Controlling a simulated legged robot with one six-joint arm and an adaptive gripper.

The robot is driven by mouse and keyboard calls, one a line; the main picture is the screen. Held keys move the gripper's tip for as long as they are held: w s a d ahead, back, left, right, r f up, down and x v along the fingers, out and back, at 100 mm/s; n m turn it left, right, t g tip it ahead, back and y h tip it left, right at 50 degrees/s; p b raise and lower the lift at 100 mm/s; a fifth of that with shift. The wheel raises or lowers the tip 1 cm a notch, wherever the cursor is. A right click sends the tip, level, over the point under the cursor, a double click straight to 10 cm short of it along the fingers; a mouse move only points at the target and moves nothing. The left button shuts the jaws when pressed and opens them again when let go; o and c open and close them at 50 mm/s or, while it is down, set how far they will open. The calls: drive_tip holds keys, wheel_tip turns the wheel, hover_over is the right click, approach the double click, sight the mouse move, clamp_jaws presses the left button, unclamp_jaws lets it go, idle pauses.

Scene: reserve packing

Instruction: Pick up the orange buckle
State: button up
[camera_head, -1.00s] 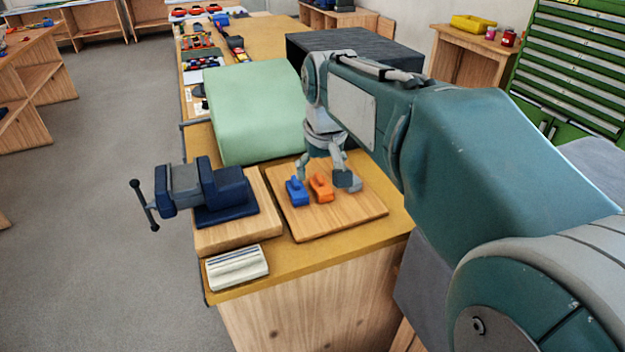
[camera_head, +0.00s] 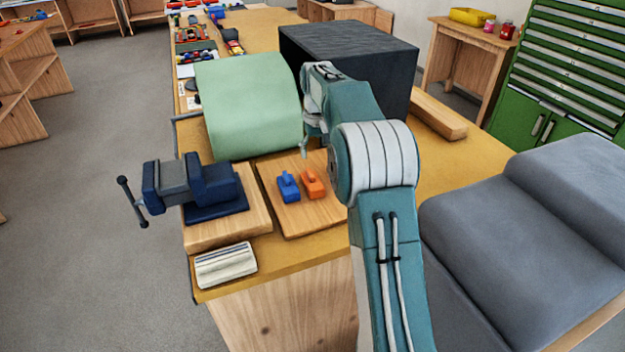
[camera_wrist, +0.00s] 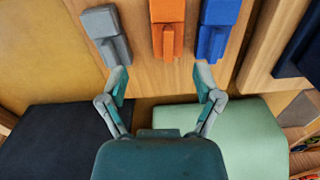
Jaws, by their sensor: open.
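The orange buckle (camera_head: 312,184) lies on a wooden board (camera_head: 310,217), just right of a blue buckle (camera_head: 288,186). In the wrist view the orange buckle (camera_wrist: 167,28) is at the top middle, beyond my open, empty gripper (camera_wrist: 160,78). The blue buckle (camera_wrist: 215,30) is to its right there and a grey buckle (camera_wrist: 107,35) to its left. My fingers are apart from all three. In the head view my gripper (camera_head: 304,150) is mostly hidden by my arm, behind the board's far side. The grey buckle is hidden there.
A blue vise (camera_head: 205,182) on a wooden block stands left of the board. A green padded block (camera_head: 248,105) and a dark block (camera_head: 350,55) stand behind it. A striped pad (camera_head: 226,264) lies in front. A grey cushion (camera_head: 530,220) is at the right.

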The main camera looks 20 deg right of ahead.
sight(312, 176)
drive_tip(key=f, duration=0.2)
drive_tip(key=a+f, duration=0.1)
drive_tip(key=f, duration=0.1)
drive_tip(key=shift+a+f, duration=0.15)
drive_tip(key=f, duration=0.5)
drive_tip(key=shift+w+d, duration=0.2)
drive_tip(key=shift+w, duration=0.1)
drive_tip(key=shift+a, duration=0.15)
drive_tip(key=shift+c, duration=1.2)
drive_tip(key=c, duration=0.7)
